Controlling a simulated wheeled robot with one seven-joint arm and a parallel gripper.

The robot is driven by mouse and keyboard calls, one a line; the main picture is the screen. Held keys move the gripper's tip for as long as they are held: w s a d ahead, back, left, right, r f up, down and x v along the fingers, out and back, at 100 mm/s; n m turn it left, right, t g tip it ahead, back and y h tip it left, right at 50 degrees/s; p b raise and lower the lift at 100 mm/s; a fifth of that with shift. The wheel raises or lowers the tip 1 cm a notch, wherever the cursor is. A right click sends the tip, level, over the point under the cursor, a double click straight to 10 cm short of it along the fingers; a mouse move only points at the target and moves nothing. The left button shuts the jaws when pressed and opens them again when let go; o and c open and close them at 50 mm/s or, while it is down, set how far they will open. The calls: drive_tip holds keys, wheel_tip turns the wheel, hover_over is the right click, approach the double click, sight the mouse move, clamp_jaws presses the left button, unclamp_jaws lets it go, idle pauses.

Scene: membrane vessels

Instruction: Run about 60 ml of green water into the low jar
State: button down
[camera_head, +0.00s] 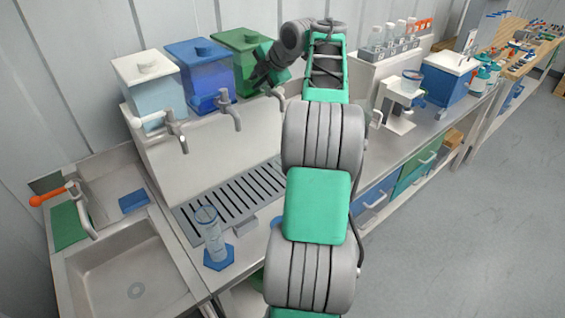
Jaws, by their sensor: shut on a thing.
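The green tank (232,44) stands at the right of a row of three on a raised white ledge. Its grey tap (276,93) sticks out at the front right, below my gripper. My gripper (262,80) is at the front of the green tank, by the tap's top. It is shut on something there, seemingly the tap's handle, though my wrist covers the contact. I cannot make out the low jar; my arm hides part of the counter below the tap. Whether water runs cannot be seen.
A white tank (150,95) and a blue tank (205,75) stand left of the green one. A slotted drain (225,205) lies below. A tall clear cylinder (213,240) stands at the counter front, beside a sink (130,270). A white instrument (402,100) stands at right.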

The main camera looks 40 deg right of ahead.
drive_tip(key=n+y+p, duration=0.1)
drive_tip(key=s+n+y+p, duration=0.1)
drive_tip(key=n+p, duration=0.1)
drive_tip(key=s+n+y+p, duration=0.1)
drive_tip(key=p, duration=0.1)
drive_tip(key=shift+d+n+g+y, duration=0.25)
drive_tip(key=shift+n+g+y, duration=0.05)
drive_tip(key=shift+s+f, duration=0.1)
drive_tip(key=shift+f, duration=0.1)
idle(7.0)
